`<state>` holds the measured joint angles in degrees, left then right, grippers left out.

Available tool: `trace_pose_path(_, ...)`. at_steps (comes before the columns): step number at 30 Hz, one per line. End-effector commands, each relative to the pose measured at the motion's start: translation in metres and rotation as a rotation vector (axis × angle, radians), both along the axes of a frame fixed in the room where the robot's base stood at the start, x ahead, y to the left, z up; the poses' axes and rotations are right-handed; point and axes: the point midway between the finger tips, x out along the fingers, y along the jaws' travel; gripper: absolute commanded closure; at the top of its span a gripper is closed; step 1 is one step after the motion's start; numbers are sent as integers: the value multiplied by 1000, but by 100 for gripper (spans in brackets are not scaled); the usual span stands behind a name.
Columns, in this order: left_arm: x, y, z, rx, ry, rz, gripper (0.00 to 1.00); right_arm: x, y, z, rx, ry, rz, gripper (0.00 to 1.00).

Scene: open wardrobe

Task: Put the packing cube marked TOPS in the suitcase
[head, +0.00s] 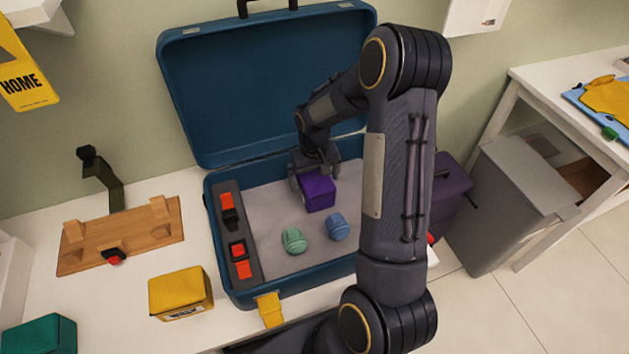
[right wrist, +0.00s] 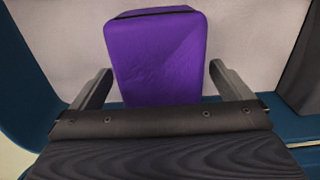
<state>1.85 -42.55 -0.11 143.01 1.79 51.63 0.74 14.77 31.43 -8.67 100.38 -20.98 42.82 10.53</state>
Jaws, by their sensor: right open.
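The open blue suitcase (head: 228,287) lies on the white surface with its lid (head: 262,95) raised. A purple packing cube (head: 318,193) is inside it, toward the back right of the grey lining. My right gripper (head: 315,178) is open, its fingers on either side of the purple cube. In the right wrist view the purple cube (right wrist: 158,55) shows between the two spread fingers (right wrist: 160,72), with gaps at both sides. A yellow cube (head: 178,290) and a teal cube (head: 40,336) stand outside at the left. No TOPS marking is readable. My left gripper is not in view.
Green (head: 294,241) and blue (head: 337,227) rolled items lie in the suitcase's front. A grey strip (head: 255,270) with red and black items runs along its left side. A wooden board (head: 130,240) lies left. A grey bin (head: 510,200) stands right. My right arm hides the suitcase's right side.

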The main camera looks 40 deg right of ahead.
Motion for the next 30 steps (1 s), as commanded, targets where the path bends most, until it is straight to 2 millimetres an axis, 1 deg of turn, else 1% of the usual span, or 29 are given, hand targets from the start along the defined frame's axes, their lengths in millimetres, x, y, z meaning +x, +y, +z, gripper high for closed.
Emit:
trace_pose_path(1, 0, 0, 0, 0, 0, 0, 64, 1, 0, 12, -1, -6, 0, 1)
trace_pose_path(3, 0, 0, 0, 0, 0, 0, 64, 2, 0, 28, -1, -7, 1, 1)
trace_pose_path(9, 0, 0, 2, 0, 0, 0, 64, 1, 0, 70, -1, -6, 1, 1)
trace_pose_path(12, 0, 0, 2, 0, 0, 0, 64, 1, 0, 86, -1, -5, 0, 1)
trace_pose_path(17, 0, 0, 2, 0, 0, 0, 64, 0, 1, 100, 2, -5, 1, 1)
trace_pose_path(20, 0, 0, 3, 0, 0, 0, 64, -6, 6, 112, 15, -24, 4, 1)
trace_pose_path(23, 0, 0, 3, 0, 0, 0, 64, -22, 20, 132, 46, -73, 11, 1)
trace_pose_path(26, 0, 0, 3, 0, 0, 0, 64, -48, 41, 158, 92, -145, 26, 1)
trace_pose_path(27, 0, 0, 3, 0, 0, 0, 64, -60, 51, 167, 113, -174, 34, 1)
trace_pose_path(29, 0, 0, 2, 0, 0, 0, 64, -78, 66, 179, 140, -221, 47, 1)
trace_pose_path(30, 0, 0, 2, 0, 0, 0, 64, -91, 75, 185, 158, -250, 56, 1)
